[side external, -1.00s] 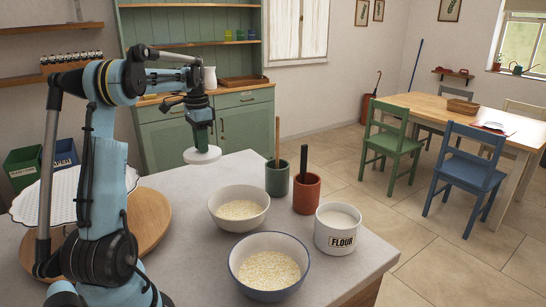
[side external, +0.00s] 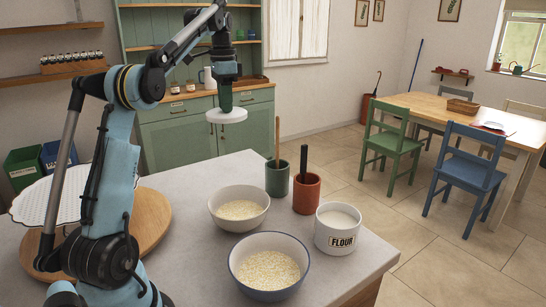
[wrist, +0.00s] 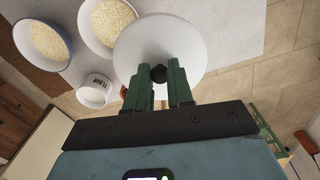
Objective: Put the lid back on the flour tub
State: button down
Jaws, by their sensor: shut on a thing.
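My gripper (side external: 226,108) is shut on the white round lid (side external: 226,116) and holds it in the air, above and behind the counter's back edge. In the wrist view the green fingers (wrist: 158,86) close on the lid's dark knob, and the lid (wrist: 140,45) hides part of the counter. The white flour tub (side external: 336,241), marked FLOUR, stands open on the counter at the right front, with white flour showing inside. The tub also shows in the wrist view (wrist: 93,97). The lid is well apart from the tub, to its left and higher.
A white bowl (side external: 239,222) and a blue-rimmed bowl (side external: 236,265) of grain stand left of the tub. A green pot (side external: 277,183) and an orange pot (side external: 306,202) with upright handles stand behind. The counter's back left (side external: 195,185) is clear.

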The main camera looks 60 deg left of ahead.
jog(key=w+d+m, duration=0.3)
jog(key=w+d, duration=0.1)
jog(key=d, duration=0.7)
jog(key=w+d+m, duration=0.4)
jog(key=w+d, duration=0.1)
jog(key=d, duration=0.6)
jog(key=w+d+m, duration=0.3)
jog(key=w+d, duration=0.1)
jog(key=d, duration=0.6)
notch_tip(320, 180, down, 17)
jog(key=shift+f, duration=0.2)
jog(key=shift+s+f, duration=0.1)
jog(key=shift+f, duration=0.1)
dwell(0.6)
jog(key=shift+c, duration=2.2)
grip_release()
